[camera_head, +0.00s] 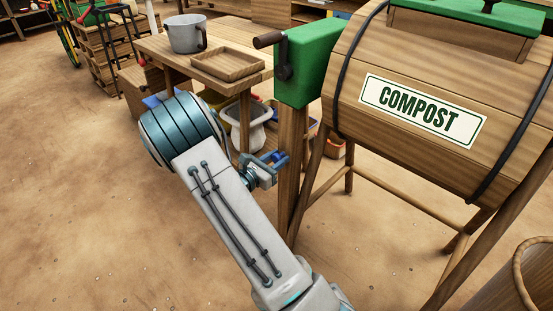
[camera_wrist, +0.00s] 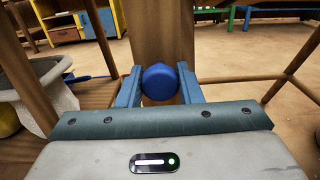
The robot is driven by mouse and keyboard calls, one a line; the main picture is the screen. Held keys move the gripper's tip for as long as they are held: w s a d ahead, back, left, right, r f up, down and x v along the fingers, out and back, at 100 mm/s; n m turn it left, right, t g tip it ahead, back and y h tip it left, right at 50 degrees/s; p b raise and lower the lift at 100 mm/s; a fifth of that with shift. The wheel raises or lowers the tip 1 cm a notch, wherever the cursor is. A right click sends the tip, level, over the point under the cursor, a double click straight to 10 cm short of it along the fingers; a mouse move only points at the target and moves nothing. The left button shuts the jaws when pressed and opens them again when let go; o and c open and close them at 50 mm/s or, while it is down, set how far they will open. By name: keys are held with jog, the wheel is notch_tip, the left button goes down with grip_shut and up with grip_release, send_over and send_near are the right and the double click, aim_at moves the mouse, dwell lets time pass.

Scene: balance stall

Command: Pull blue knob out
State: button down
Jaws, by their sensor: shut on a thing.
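The blue knob (camera_wrist: 159,82) is a round blue ball in front of a wooden post in the wrist view. My gripper (camera_wrist: 160,85) has one blue finger on each side of the knob and is shut on it. In the head view my gripper (camera_head: 277,161) reaches the wooden post (camera_head: 289,160) under the green box of the compost drum. The knob is hard to make out there, as the fingers hide most of it.
The compost drum (camera_head: 358,60) with its slanted legs stands at the right. A wooden table (camera_head: 232,80) with a grey mug (camera_head: 187,35) and a wooden tray (camera_head: 228,77) is behind my arm. A dark crank handle (camera_head: 268,40) sticks out above my gripper. Floor at the left is clear.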

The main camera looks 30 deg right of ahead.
jog(key=p+v, duration=0.1)
jog(key=v, duration=0.2)
jog(key=shift+a, duration=0.15)
jog(key=shift+f, duration=0.1)
jog(key=c, duration=1.1)
grip_release()
jog(key=shift+s+a, duration=0.1)
jog(key=shift+a, duration=0.1)
jog(key=shift+o, duration=0.2)
jog(key=shift+d, duration=0.1)
jog(key=shift+d, duration=0.1)
jog(key=p, duration=0.4)
send_near(275, 160)
jog(key=v, duration=0.6)
jog(key=shift+s+a, duration=0.15)
jog(key=shift+a, duration=0.1)
